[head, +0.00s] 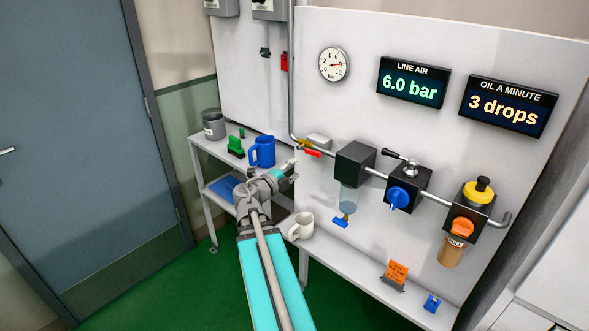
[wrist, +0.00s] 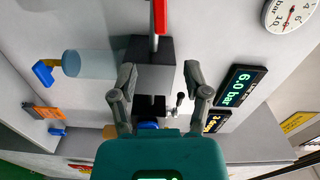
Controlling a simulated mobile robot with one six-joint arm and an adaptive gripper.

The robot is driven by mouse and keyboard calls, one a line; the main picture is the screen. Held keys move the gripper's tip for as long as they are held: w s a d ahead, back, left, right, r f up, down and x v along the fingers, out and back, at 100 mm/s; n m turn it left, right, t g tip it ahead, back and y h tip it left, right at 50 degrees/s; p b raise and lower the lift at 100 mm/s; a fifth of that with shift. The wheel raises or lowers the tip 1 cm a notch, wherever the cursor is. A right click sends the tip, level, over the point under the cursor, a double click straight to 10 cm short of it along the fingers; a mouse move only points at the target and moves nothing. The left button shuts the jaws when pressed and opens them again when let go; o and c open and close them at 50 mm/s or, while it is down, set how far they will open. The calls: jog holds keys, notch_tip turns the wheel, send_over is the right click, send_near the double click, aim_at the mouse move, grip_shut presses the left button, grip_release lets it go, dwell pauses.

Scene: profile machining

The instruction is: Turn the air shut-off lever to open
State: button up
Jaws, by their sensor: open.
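The air shut-off lever (head: 312,153) has a red handle beside a yellow valve part on the grey pipe, left of the black filter block. Its handle points right, roughly along the pipe. In the wrist view a red lever (wrist: 159,17) is cut off by the top edge. My gripper (head: 289,176) is below and left of the lever in the head view, apart from it. In the wrist view my gripper (wrist: 160,72) has its two fingers spread, with nothing held, in front of the black block (wrist: 152,75). The LINE AIR display (head: 412,82) reads 6.0 bar.
A blue jug (head: 262,151) and a grey can (head: 213,125) stand on the left table. A bowl (head: 348,199) hangs under the filter block. Regulator (head: 405,185) and lubricator (head: 470,213) lie farther right along the pipe.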

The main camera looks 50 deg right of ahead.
jog(key=shift+c, duration=0.2)
jog(key=shift+r, duration=0.1)
jog(key=c, duration=0.5)
jog(key=shift+d+r+n+y+p, duration=0.3)
jog(key=shift+r+n+p, duration=0.15)
jog(key=shift+p, duration=0.55)
grip_shut()
jog(key=w+d+r+n+y+p, duration=0.1)
jog(key=r+n+y+p, duration=0.3)
jog(key=p, duration=0.8)
jog(key=w+d+r+n+y+p, duration=0.1)
jog(key=r+n+y+p, duration=0.3)
jog(key=r+n+p, duration=0.5)
jog(key=d+n+p, duration=0.1)
jog(key=n+p, duration=0.2)
jog(key=p, duration=0.1)
jog(key=shift+w+d+y, duration=0.25)
jog(key=shift+y, duration=0.05)
